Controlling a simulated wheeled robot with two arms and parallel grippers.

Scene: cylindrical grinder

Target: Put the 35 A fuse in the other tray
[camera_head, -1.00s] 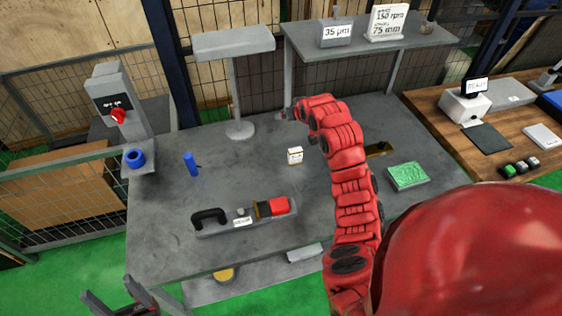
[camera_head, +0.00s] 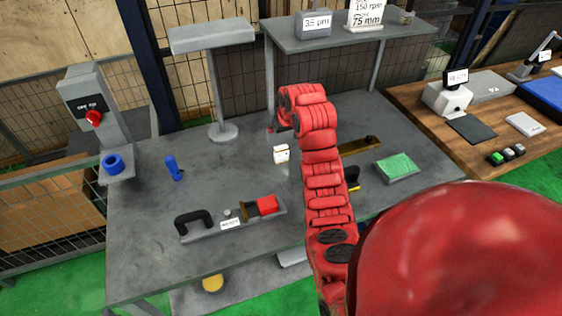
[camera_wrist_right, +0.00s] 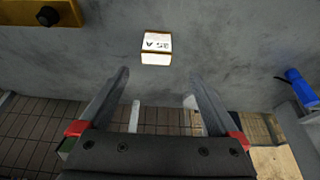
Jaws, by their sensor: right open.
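The 35 A fuse is a small white block with an orange edge (camera_wrist_right: 156,48), its "35 A" label upside down in the right wrist view. It stands on the grey bench, and in the head view it is a small white block (camera_head: 281,154) left of my right arm. My right gripper (camera_wrist_right: 160,76) is open and empty, the fuse ahead of the gap between its fingertips. In the head view, my arm mostly hides this gripper (camera_head: 273,129). I cannot clearly make out a tray.
A grey block with a green top (camera_head: 397,167) and a brass bar (camera_head: 360,146) lie right of my arm. A black-handled fixture with a red block (camera_head: 232,218) lies in front. A pedestal (camera_head: 222,95) and raised shelf (camera_head: 345,35) stand behind.

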